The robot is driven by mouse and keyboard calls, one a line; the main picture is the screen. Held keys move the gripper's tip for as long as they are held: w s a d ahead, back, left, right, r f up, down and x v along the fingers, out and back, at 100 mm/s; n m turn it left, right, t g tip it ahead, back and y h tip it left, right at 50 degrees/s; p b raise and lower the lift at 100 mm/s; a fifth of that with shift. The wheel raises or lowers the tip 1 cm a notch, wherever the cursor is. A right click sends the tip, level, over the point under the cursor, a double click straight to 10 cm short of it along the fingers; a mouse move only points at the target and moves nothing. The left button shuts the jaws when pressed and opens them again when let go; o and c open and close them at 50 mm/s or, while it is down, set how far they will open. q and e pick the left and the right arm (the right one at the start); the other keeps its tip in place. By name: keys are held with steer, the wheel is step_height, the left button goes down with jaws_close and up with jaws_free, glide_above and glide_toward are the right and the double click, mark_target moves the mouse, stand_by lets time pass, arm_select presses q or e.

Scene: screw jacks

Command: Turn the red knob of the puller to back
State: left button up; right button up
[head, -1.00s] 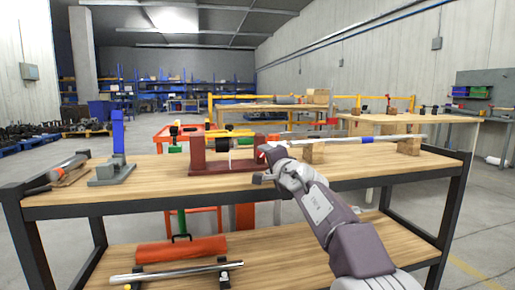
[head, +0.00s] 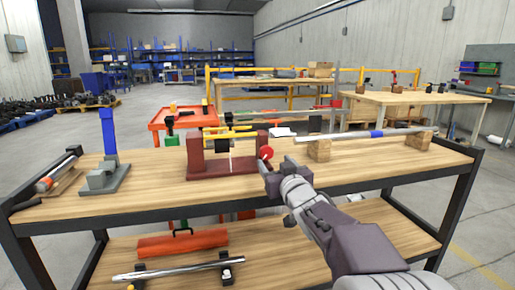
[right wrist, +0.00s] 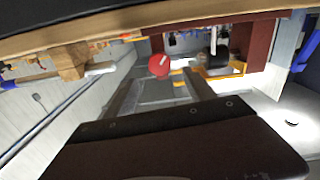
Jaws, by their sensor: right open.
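The puller (head: 194,158) is a dark red frame with two uprights, standing on the upper wooden shelf left of centre. Its round red knob (head: 266,153) sticks out at the right upright. My right gripper (head: 275,166) is just in front of and below the knob, open and empty. In the right wrist view, the red knob (right wrist: 159,66) lies beyond the fingertips of the open gripper (right wrist: 160,84), roughly between them and apart from them. The puller's frame (right wrist: 258,45) is behind it, to the right. My left gripper is not in view.
A grey stand with a blue upright (head: 108,130) is left of the puller. A long rod on wooden blocks (head: 319,150) lies to the right, close to my right gripper. The shelf's front edge (head: 150,206) runs below.

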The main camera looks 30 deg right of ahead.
mark_target(267, 153)
steer(key=b+x, duration=0.2)
steer(key=x, duration=0.6)
steer(key=shift+f+b, duration=0.1)
steer(key=shift+b, duration=0.25)
steer(key=shift+w+d, duration=0.1)
steer(key=shift+w, duration=0.45)
steer(key=c, duration=1.4)
steer(key=shift+o, duration=0.2)
steer(key=shift+n, duration=0.3)
steer(key=shift+n+b, duration=0.55)
steer(key=shift+n, duration=2.15)
steer(key=o, duration=1.4)
steer(key=shift+c, duration=0.2)
